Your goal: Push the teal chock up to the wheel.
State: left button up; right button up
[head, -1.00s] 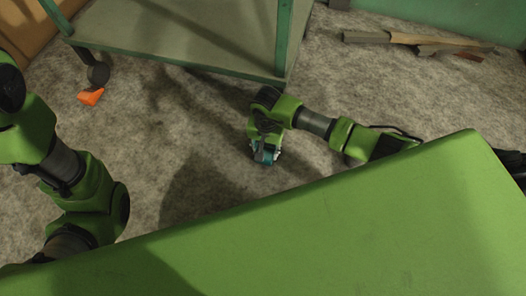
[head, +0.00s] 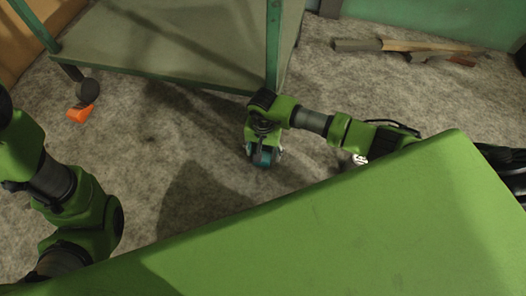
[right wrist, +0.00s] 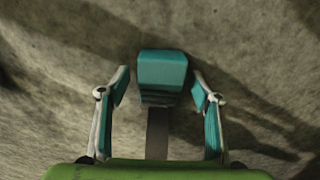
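The teal chock (right wrist: 162,72) shows in the right wrist view, lying on the floor between the fingertips of my right gripper. The gripper's two fingers, with teal pads, stand apart on either side of it, with a gap on each side. In the head view my right gripper (head: 265,155) points down at the floor just in front of the cart's right leg (head: 272,60). The teal there cannot be told apart as pads or chock. The wheel under that leg is hidden behind my arm. My left arm is at the left edge; its gripper is out of view.
A cart with a grey shelf (head: 160,50) stands at the back. Its left wheel (head: 88,90) has an orange chock (head: 80,113) beside it. Wooden-handled tools (head: 405,48) lie at the back right. The floor left of my right gripper is clear.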

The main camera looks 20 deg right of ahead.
aim_at(264, 152)
notch_tip(264, 152, up, 12)
dwell(0.7)
jog(key=shift+s, duration=0.1)
dwell(0.4)
